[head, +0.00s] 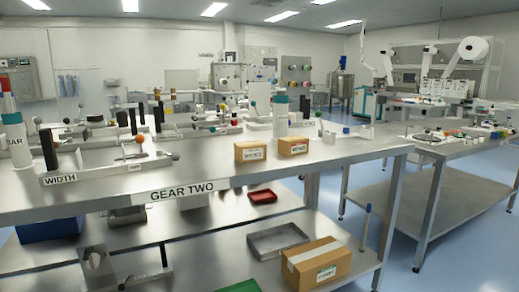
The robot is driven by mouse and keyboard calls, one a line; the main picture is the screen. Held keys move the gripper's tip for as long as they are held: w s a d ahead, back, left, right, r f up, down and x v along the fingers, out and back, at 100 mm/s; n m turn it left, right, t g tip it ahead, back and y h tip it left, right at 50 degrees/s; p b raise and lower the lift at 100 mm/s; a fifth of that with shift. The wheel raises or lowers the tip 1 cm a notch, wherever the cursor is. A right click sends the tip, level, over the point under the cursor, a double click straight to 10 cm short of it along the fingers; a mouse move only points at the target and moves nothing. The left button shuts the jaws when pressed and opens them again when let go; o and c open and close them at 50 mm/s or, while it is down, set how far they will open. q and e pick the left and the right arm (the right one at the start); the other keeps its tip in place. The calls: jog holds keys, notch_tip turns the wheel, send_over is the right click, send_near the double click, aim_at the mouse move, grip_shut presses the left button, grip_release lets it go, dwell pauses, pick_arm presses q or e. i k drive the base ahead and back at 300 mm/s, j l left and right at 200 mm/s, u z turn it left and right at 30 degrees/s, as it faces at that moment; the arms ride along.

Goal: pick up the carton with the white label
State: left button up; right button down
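Two small brown cartons stand side by side on the upper table top near its front edge. The left carton (250,146) has a whitish label with dark print on its front. The right carton (292,141) has a white label with reddish print. A larger brown carton (303,258) with a pale tape strip sits on the lower shelf, with a small white and green label on its front. The print on the labels is too small to read. Neither of my grippers is in view.
The steel table (110,199) marked GEAR TWO carries bars, knobs and posts at its left and back. A red tray (263,196) and a grey metal tray (277,241) lie on the lower shelf. A second table (455,150) stands at right, with blue floor between.

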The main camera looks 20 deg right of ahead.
aim_at(250, 151)
jog(key=i+l+z, duration=0.25)
jog(key=i+l, duration=0.65)
